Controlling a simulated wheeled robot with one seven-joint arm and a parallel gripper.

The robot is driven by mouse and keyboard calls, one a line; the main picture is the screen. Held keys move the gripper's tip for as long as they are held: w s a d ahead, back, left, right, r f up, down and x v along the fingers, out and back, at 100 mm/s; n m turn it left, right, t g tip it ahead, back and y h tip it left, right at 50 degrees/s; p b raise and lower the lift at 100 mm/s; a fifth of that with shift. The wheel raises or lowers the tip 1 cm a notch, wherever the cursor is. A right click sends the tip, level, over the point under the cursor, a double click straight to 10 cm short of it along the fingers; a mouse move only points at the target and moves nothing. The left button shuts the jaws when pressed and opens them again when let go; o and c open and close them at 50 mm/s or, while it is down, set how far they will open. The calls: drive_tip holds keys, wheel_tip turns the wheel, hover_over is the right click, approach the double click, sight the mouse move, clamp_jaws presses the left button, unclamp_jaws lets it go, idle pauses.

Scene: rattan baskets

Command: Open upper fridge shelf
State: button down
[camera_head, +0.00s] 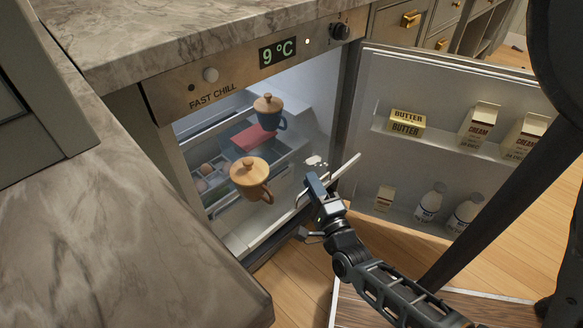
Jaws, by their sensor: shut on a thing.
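The small fridge (213,128) under the counter stands open, its door swung out to the right. A clear shelf with a pale front rim (264,236) shows inside and reaches toward the opening. My gripper (313,187) is at this rim and shut on it; the fingertips are partly hidden by the gripper body. A blue mug with a wooden lid (268,105) is at the back, and a brown-lidded mug (250,176) is nearer the front. A red box (254,140) lies between them. I cannot tell exactly which level each item rests on.
The fridge door (372,85) holds a butter pack (407,122), cream cartons (478,122) and bottles (430,202) on its racks. A marble counter (110,215) fills the left. Wooden floor (300,278) shows below the fridge. My arm comes in from the lower right, between the door and the fridge.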

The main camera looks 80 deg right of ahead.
drive_tip(key=s+a, duration=0.5)
drive_tip(key=s, duration=0.3)
drive_tip(key=shift+s, duration=0.2)
drive_tip(key=shift+a, duration=0.1)
drive_tip(key=c, duration=1.5)
unclamp_jaws()
drive_tip(key=shift+p+v, duration=0.35)
drive_tip(key=shift+v, duration=3.6)
drive_tip(key=shift+w, duration=0.1)
